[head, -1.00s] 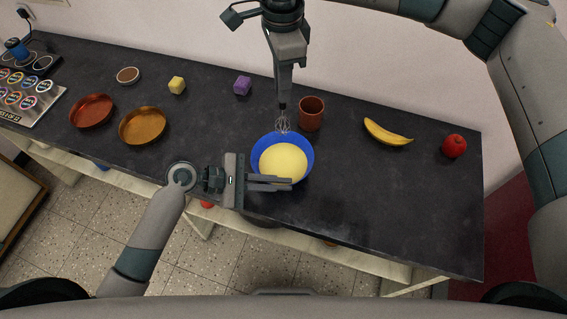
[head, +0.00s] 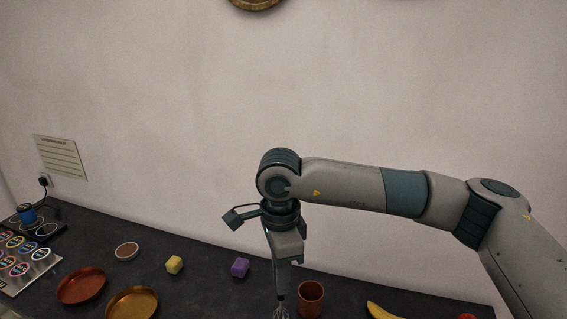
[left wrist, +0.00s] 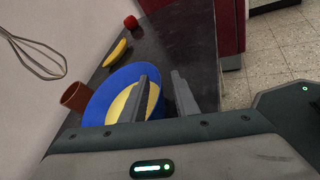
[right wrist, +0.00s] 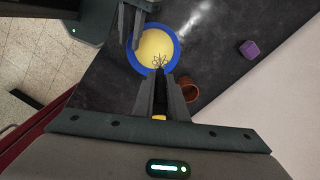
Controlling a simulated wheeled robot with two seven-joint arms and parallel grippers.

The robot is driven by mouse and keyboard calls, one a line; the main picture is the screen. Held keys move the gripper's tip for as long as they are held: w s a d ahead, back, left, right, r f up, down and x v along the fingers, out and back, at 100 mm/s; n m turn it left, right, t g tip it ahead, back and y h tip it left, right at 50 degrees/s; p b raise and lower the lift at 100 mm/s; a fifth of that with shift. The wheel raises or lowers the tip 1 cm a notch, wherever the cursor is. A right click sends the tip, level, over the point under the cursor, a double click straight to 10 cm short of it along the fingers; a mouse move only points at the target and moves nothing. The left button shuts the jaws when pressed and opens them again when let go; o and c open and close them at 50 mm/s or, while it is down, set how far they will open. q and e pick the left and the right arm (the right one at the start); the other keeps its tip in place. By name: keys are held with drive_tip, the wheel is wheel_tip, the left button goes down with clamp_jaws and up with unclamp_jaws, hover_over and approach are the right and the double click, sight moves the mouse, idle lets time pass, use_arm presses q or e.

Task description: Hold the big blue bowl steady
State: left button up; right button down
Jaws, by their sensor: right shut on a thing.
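The big blue bowl (left wrist: 98,107) holds pale yellow batter (left wrist: 122,104) and stands on the dark counter; it also shows in the right wrist view (right wrist: 174,62) and lies below the head view. My left gripper (left wrist: 160,76) is at its rim, one finger over the inside and one outside, with a gap between them. Whether either finger touches the rim is unclear. My right gripper (head: 281,292) points down, shut on a whisk (right wrist: 159,63). The whisk's wires (left wrist: 32,55) hang above the bowl.
A brown cup (head: 311,299) stands close beside the bowl. A banana (head: 383,312) and a red apple (left wrist: 130,21) lie farther right. A purple cube (head: 240,267), a yellow cube (head: 174,265) and two round dishes (head: 81,286) are to the left.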

use_arm(q)
drive_tip(key=shift+s+a, duration=0.1)
drive_tip(key=shift+a, duration=0.05)
drive_tip(key=v, duration=1.1)
drive_tip(key=shift+a+r, duration=0.15)
drive_tip(key=shift+a, duration=0.2)
